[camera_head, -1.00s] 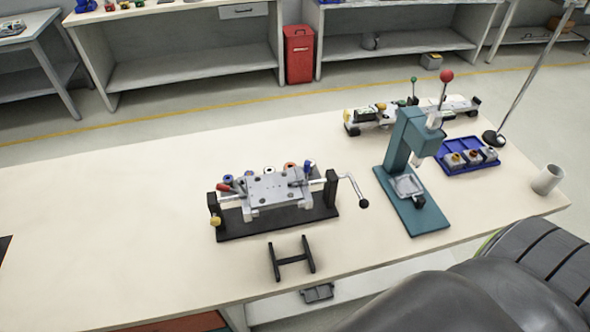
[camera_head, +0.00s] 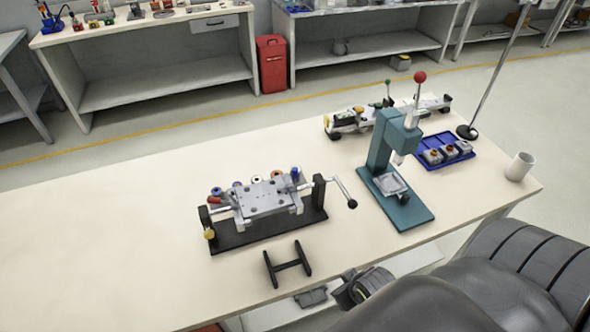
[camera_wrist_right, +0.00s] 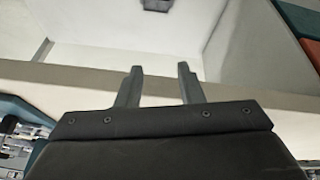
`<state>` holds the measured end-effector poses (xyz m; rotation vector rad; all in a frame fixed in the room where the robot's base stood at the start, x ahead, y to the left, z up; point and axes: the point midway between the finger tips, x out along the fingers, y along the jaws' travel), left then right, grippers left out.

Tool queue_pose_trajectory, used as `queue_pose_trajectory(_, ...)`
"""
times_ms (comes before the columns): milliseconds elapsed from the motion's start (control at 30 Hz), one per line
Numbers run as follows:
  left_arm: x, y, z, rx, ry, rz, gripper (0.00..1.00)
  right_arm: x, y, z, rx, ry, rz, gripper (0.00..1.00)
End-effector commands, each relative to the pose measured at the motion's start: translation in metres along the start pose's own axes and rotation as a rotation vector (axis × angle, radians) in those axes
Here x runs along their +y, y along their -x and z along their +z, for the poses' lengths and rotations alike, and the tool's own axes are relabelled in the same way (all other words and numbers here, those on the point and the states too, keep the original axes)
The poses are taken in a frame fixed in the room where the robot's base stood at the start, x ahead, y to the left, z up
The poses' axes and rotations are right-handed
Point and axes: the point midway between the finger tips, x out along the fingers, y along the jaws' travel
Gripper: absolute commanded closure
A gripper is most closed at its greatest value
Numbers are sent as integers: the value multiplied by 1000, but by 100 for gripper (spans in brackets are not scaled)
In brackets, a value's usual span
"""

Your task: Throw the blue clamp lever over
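A clamping fixture (camera_head: 262,196) with a grey plate on a black base stands on the bench in the head view. A small upright blue handle (camera_head: 295,174), apparently the blue clamp lever, is at the plate's right back corner. A red handle (camera_head: 215,200) lies at the plate's left end. The blue lever is too small to tell its exact tilt. My right gripper (camera_wrist_right: 159,70) is open and empty in the right wrist view, fingers apart near a pale bench edge. Part of my right arm shows at the bench's front edge in the head view. My left gripper is not in view.
A black H-shaped stand (camera_head: 288,265) lies in front of the fixture. A crank with a black knob (camera_head: 351,203) sticks out at its right. The bench's left side is clear.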

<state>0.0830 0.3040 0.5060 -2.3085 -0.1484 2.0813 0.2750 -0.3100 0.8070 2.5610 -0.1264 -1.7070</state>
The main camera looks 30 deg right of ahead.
Motion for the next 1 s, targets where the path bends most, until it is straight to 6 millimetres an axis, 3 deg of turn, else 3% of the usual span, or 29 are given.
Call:
queue_pose_trajectory(133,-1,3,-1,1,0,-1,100,-9,54,-51,243,48,-65,66)
queue_pose_trajectory(300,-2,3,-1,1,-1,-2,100,-17,81,-95,520,70,-127,66)
queue_pose_trajectory(500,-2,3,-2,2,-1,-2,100,-11,105,-130,815,35,-143,66)
queue_pose_trajectory(733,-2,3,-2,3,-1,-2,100,13,128,-149,1073,-46,-94,66)
queue_pose_trajectory(1000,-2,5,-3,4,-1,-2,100,27,138,-156,1174,-91,-53,66)
